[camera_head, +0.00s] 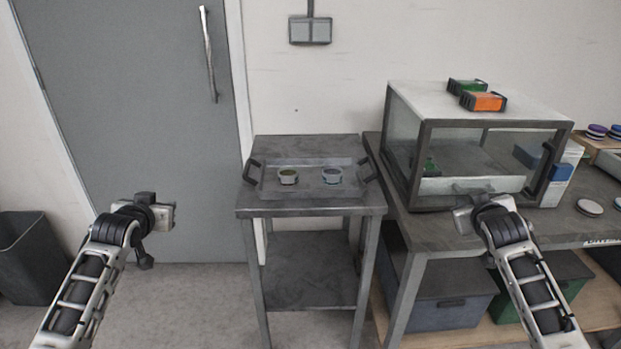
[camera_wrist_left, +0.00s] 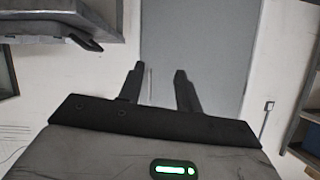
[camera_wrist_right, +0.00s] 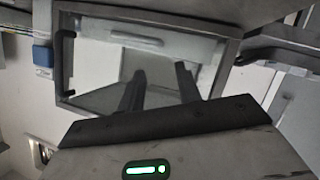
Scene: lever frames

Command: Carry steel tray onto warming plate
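The steel tray (camera_head: 272,188) lies flat on the small steel table, with a dark handle at its left and right ends. No warming plate can be made out for certain. My left gripper (camera_head: 168,216) is in the air left of the small table, apart from the tray. Its fingers stand apart and empty in the left wrist view (camera_wrist_left: 158,75). My right gripper (camera_head: 462,214) is in front of the glass cabinet, right of the tray. Its fingers stand apart and empty in the right wrist view (camera_wrist_right: 160,78).
The small steel table (camera_head: 310,207) has a lower shelf. To its right a workbench (camera_head: 430,228) carries a glass-fronted cabinet (camera_head: 480,117) with green and orange boxes on top. Storage bins sit underneath. A dark waste bin (camera_head: 30,255) stands left, near a grey door (camera_head: 135,110).

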